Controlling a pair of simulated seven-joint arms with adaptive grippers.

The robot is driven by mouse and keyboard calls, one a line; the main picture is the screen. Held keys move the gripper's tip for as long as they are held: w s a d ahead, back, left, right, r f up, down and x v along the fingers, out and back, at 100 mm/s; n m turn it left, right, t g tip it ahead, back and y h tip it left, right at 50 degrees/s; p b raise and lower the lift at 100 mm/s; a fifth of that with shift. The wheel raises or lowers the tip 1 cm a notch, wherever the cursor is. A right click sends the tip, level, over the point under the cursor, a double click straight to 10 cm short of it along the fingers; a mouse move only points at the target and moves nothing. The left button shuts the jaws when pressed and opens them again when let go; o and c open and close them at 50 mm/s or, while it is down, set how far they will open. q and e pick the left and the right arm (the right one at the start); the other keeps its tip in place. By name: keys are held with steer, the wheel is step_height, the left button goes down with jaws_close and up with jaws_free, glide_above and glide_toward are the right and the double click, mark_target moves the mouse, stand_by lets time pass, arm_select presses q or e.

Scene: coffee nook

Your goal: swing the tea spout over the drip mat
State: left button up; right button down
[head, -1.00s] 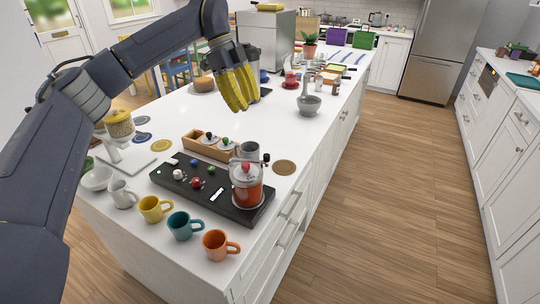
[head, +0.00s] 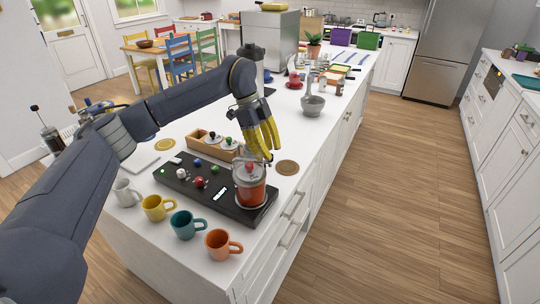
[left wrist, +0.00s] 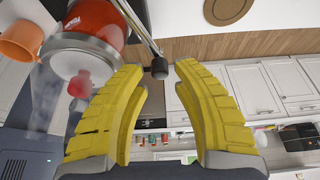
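A black console with a glass pot of red tea (head: 250,185) stands on the white counter. In the left wrist view, a thin metal spout arm (left wrist: 137,22) runs past the red pot (left wrist: 92,22) and ends in a black knob (left wrist: 160,69). My left gripper (head: 263,153) points down just behind the pot. It also shows in the left wrist view (left wrist: 160,68), its yellow fingers apart with the knob between their tips, no clear contact. A round brown mat (head: 287,167), apparently the drip mat, lies right of the gripper, bare. My right gripper is out of view.
Several mugs, one orange (head: 222,243), line the front of the console (head: 180,188). A wooden box (head: 210,146) with lidded pots stands behind it. A grey mortar (head: 313,106) stands farther back. The counter's right edge lies close beyond the brown mat.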

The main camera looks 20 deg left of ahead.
arm_select(q)
steer(key=shift+x, duration=0.85)
jaws_close()
